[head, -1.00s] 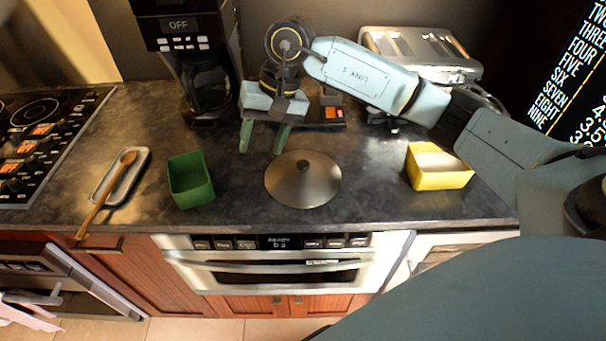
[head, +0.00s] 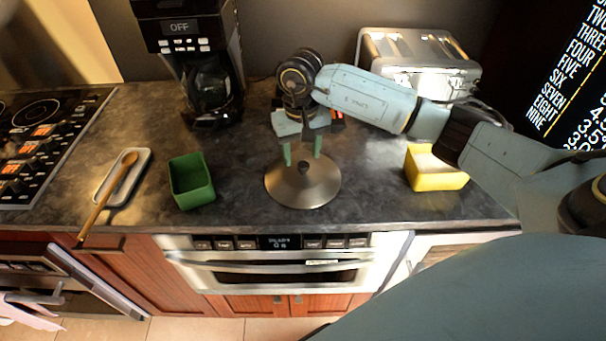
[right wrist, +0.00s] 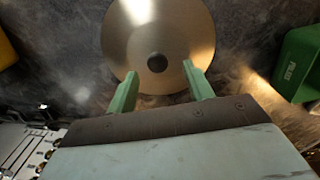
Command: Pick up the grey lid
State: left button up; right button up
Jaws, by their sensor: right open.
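The grey lid (head: 302,186) is a round metal disc with a small dark knob on top. It lies flat on the dark counter between the green container and the yellow container. My right gripper (head: 302,158) is open, with its two green fingers above the far part of the lid, one on each side of the knob's line. In the right wrist view, the lid (right wrist: 165,25) lies ahead of the open fingers (right wrist: 160,82), and its dark knob (right wrist: 157,62) shows between and slightly beyond the fingertips. I see no contact with the knob. My left gripper is not in view.
A green container (head: 191,183) stands left of the lid, and a yellow container (head: 436,181) stands right. A coffee maker (head: 190,60) and a toaster (head: 420,65) stand behind. A spoon rest (head: 133,178) with a wooden spoon is at the left. The counter's front edge is close to the lid.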

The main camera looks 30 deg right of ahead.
aim_at(303, 164)
notch_tip(303, 164, down, 4)
jog(key=shift+s+d, duration=0.1)
jog(key=shift+s, duration=0.05)
jog(key=shift+r, duration=0.1)
grip_shut()
